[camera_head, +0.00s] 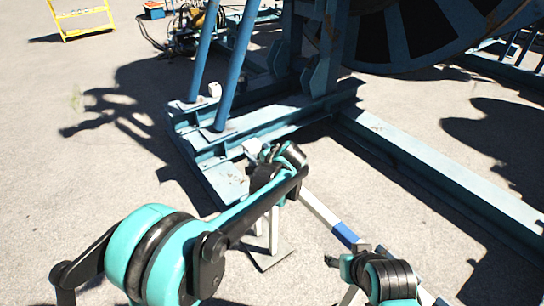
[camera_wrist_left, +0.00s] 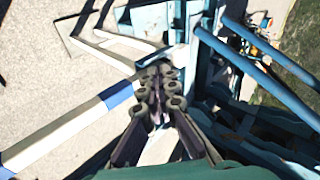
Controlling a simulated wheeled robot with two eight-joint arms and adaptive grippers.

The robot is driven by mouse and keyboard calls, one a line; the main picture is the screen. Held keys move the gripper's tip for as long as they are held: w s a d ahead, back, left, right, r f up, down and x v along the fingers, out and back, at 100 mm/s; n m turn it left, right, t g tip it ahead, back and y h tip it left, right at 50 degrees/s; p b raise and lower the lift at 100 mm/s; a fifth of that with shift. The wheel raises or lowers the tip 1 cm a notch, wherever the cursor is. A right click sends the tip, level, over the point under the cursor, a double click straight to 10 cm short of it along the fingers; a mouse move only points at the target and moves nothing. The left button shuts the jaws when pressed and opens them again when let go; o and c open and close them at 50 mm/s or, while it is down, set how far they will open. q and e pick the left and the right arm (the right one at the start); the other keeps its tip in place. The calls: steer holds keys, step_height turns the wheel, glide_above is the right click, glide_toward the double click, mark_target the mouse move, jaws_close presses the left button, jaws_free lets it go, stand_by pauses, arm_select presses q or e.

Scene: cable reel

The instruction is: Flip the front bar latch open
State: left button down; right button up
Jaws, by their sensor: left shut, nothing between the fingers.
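A white bar with a blue band (camera_head: 345,234) runs diagonally across the lower middle of the head view. In the left wrist view the same bar (camera_wrist_left: 117,95) comes from the lower left up to my left gripper. My left gripper (camera_wrist_left: 157,74) is shut and empty, with its fingertips at or just over the bar's upper end. I cannot tell whether they touch it. In the head view my left wrist largely hides the gripper and that end of the bar. I cannot make out the latch clearly. My right arm (camera_head: 388,276) is at the lower right; its fingers are unclear.
The blue steel reel frame (camera_head: 290,117) stands just beyond my left gripper, with sloping blue posts (camera_head: 238,65) and a long beam (camera_head: 440,180) to the right. The large reel (camera_head: 405,35) is above. A yellow stand (camera_head: 82,17) is far left. Open ground lies left.

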arm_select(q)
steer(key=w+d+f+m+t+y, duration=0.1)
steer(key=w+d+f+m, duration=0.1)
steer(key=w+d+f, duration=0.4)
steer(key=d, duration=0.2)
steer(key=shift+d+m+p, duration=0.4)
steer(key=w+r+b+x, duration=0.1)
steer(key=b+x, duration=0.2)
steer(key=x, duration=1)
steer(key=shift+w+a+r+b, duration=0.25)
steer(key=shift+w+a+b, duration=0.05)
steer(key=shift+w+b, duration=0.1)
